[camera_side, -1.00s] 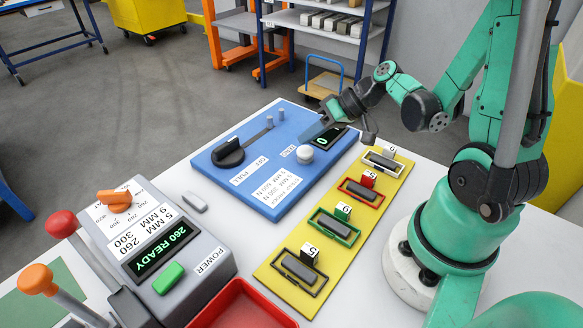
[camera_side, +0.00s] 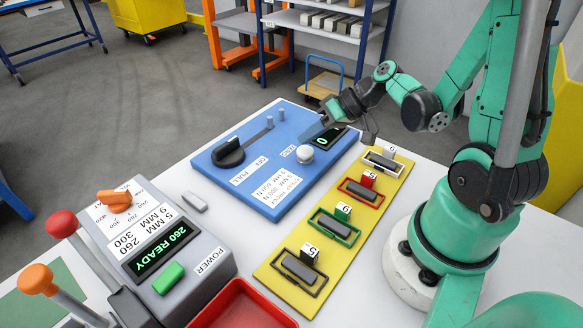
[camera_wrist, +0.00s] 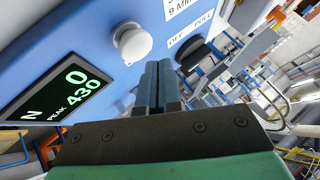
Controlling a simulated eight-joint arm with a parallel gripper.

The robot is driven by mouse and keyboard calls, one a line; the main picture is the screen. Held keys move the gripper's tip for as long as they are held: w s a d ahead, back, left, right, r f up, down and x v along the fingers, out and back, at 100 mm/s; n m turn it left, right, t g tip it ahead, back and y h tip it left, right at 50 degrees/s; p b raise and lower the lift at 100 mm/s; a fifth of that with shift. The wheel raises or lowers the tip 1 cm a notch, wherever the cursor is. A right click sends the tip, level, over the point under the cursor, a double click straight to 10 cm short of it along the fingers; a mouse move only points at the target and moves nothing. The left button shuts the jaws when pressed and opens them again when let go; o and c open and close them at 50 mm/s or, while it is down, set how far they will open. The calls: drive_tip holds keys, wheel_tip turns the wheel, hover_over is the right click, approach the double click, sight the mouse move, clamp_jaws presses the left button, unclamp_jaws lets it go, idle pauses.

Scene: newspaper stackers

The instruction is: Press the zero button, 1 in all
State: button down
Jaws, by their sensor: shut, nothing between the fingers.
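The zero button is a round white knob (camera_side: 304,154) on the blue force gauge panel (camera_side: 245,165), beside a small label and a dark display. In the wrist view the white knob (camera_wrist: 132,42) stands just left of my fingertips. My gripper (camera_side: 308,136) is shut and empty, its blue-grey fingers slanting down close behind the knob in the side view. The fingertips (camera_wrist: 158,66) also show in the wrist view; I cannot tell whether they touch the knob. The display (camera_wrist: 62,90) reads 0 with a peak of 430 N.
A yellow strip (camera_side: 270,273) with several framed blocks lies to the right. A grey control box (camera_side: 205,262) reading "260 READY", with levers, and a red tray (camera_side: 240,310) stand in front.

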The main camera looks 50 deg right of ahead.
sight(308, 152)
idle(0.5)
drive_tip(key=shift+r, duration=2.5)
drive_tip(key=shift+a, duration=0.35)
drive_tip(key=s+a+r+n+h, duration=0.1)
drive_tip(key=a+r+h, duration=0.2)
drive_tip(key=a+h, duration=0.2)
drive_tip(key=shift+s+a+n, duration=0.25)
drive_tip(key=shift+a+n, duration=0.15)
drive_tip(key=shift+a, duration=0.2)
